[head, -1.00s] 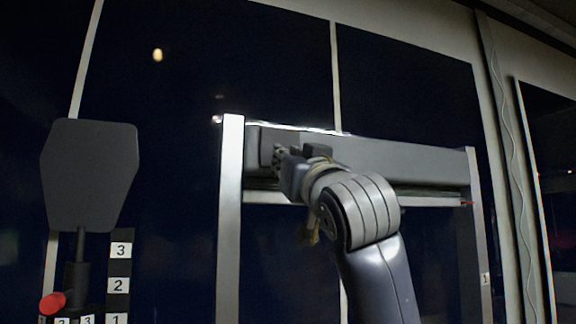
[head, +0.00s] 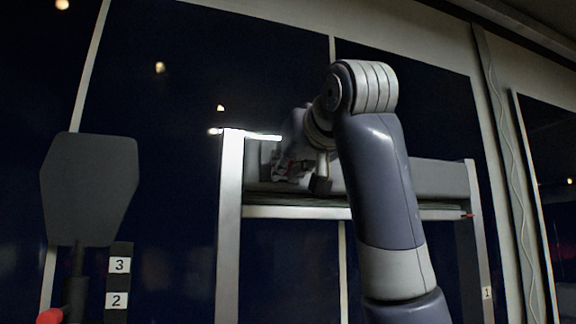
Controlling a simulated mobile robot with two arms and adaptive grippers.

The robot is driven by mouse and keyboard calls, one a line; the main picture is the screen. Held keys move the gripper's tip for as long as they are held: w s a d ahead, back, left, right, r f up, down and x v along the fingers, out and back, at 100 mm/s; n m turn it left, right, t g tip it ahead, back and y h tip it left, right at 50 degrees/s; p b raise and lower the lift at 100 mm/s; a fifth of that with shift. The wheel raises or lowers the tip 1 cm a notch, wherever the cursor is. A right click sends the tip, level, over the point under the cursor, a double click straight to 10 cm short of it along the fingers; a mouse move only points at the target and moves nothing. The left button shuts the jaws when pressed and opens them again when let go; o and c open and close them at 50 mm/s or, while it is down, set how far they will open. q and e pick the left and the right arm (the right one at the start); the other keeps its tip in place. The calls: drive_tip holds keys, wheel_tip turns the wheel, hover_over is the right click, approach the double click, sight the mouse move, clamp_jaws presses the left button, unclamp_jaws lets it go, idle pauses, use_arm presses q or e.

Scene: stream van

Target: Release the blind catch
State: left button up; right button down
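A grey blind housing (head: 440,179) spans between two pale metal posts, with a light rail (head: 290,212) along its lower edge. My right arm rises from the bottom and bends down over the housing. My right gripper (head: 290,168) is at the left part of the housing, partly hidden by its wrist, and its fingers are too dark and small to read. A small dark block (head: 320,186) shows just right of the gripper; I cannot tell whether it is the catch or part of the gripper. My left gripper is not in view.
The left post (head: 230,230) stands close to the gripper. A dark grey paddle-shaped panel (head: 90,190) stands at the left, beside a numbered strip (head: 118,283) and a red knob (head: 49,316). Dark window panes lie behind.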

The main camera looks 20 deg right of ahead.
idle(0.3)
drive_tip(key=c, duration=1.5)
unclamp_jaws()
drive_tip(key=shift+w, duration=0.1)
drive_tip(key=s, duration=0.4)
drive_tip(key=s+r, duration=0.1)
drive_tip(key=s, duration=0.7)
drive_tip(key=shift+d+r, duration=0.15)
drive_tip(key=shift+d, duration=0.15)
drive_tip(key=shift+a, duration=0.15)
